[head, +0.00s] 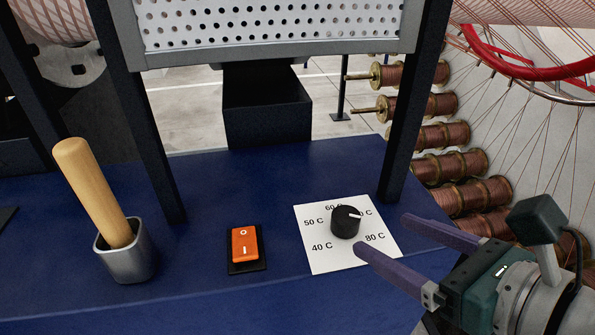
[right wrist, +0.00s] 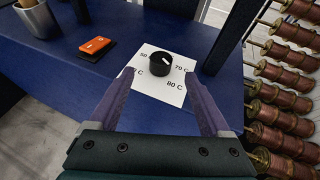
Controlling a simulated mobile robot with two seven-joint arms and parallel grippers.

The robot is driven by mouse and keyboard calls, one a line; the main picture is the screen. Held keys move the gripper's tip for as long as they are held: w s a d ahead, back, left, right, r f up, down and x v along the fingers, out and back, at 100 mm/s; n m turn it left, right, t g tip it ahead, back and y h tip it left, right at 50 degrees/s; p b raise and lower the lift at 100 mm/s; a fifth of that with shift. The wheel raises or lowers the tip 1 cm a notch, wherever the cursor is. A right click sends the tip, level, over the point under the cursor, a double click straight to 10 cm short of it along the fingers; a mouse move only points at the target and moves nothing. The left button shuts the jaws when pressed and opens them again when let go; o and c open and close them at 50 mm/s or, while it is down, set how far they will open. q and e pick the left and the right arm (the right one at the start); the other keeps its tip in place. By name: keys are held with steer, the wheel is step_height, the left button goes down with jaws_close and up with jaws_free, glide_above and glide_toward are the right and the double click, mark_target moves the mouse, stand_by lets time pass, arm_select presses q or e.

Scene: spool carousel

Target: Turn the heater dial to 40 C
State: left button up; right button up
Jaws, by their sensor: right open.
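The heater dial (head: 346,222) is a round black knob with a white pointer mark, on a white card (head: 325,255) printed with temperatures. The mark points to the right side, towards the 70 C label, which the knob partly hides in the head view. The 40 C label is at the card's lower left. My right gripper (head: 382,233) is open and empty, to the right of the dial and apart from it. In the right wrist view the dial (right wrist: 160,66) appears just beyond the open fingertips (right wrist: 158,75), between their lines. My left gripper is not in view.
An orange rocker switch (head: 245,245) sits left of the card on the blue bench (head: 190,300). A metal cup (head: 127,262) holds a wooden handle (head: 92,190) further left. A dark post (head: 412,100) rises behind the card. Copper spools (head: 445,165) stand at the right.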

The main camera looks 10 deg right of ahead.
mark_target(346, 214)
steer(key=b+x, duration=0.2)
steer(key=x, duration=0.7)
steer(key=shift+s+d+f, duration=0.1)
steer(key=shift+d+f, duration=0.05)
steer(key=shift+d, duration=0.05)
steer(key=shift+w+a+f+b, duration=0.25)
steer(key=shift+w+b, duration=0.1)
steer(key=shift+w, duration=0.2)
steer(key=shift+r, duration=0.1)
steer(key=c, duration=0.9)
jaws_close()
